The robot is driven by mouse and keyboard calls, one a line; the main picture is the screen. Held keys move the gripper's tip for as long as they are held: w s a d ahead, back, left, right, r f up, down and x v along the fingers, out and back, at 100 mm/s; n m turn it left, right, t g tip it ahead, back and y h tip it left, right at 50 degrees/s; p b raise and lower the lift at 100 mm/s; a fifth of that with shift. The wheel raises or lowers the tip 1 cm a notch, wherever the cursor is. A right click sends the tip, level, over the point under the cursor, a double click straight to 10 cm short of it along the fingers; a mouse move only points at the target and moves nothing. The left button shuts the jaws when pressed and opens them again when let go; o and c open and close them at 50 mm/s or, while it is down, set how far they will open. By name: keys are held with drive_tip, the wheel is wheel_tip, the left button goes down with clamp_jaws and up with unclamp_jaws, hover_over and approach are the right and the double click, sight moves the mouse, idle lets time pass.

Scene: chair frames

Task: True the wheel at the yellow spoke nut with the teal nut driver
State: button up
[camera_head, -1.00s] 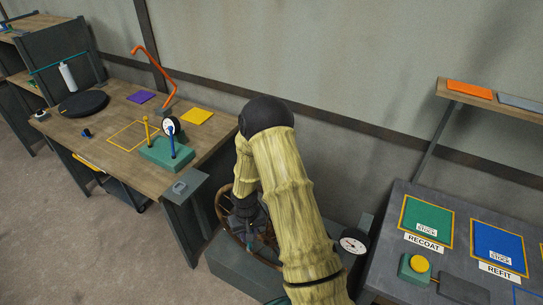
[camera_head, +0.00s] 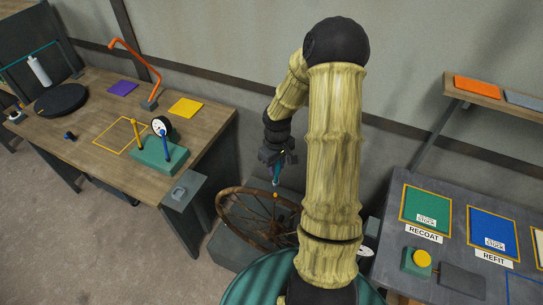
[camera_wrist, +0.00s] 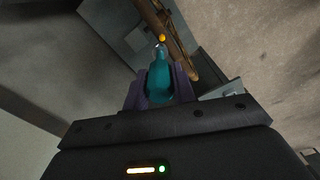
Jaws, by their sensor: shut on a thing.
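The rusty brown spoked wheel (camera_head: 229,224) lies tilted at a grey base, partly hidden behind my arm. A small yellow spoke nut (camera_head: 275,195) shows near its far rim; a yellow spot, apparently the same nut (camera_wrist: 162,38), is just past the driver tip in the wrist view. My gripper (camera_head: 278,163) is above the wheel, shut on the teal nut driver (camera_wrist: 159,78), which also shows in the head view (camera_head: 276,174). The driver points down toward the nut. Whether its tip touches the nut cannot be told.
A wooden bench (camera_head: 85,160) at left bears a green block (camera_head: 160,157) with yellow and blue posts and a dial. A grey table (camera_head: 395,275) at right has RECOAT and REFIT pads and a yellow button (camera_head: 422,258). A dial behind my arm is partly hidden.

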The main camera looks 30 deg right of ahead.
sight(276, 177)
drive_tip(key=shift+a+f, duration=0.1)
drive_tip(key=shift+a, duration=0.05)
drive_tip(key=shift+s+r, duration=0.2)
drive_tip(key=shift+s, duration=0.3)
wheel_tip(276, 177, down, 5)
drive_tip(key=b, duration=0.3)
drive_tip(key=shift+w+a, duration=0.1)
drive_tip(key=shift+w, duration=0.05)
drive_tip(key=shift+w+r, duration=0.1)
drive_tip(key=shift+w, duration=0.1)
idle(0.4)
drive_tip(key=shift+f, duration=0.2)
drive_tip(key=shift+f+b, duration=0.3)
drive_tip(key=shift+s, duration=0.2)
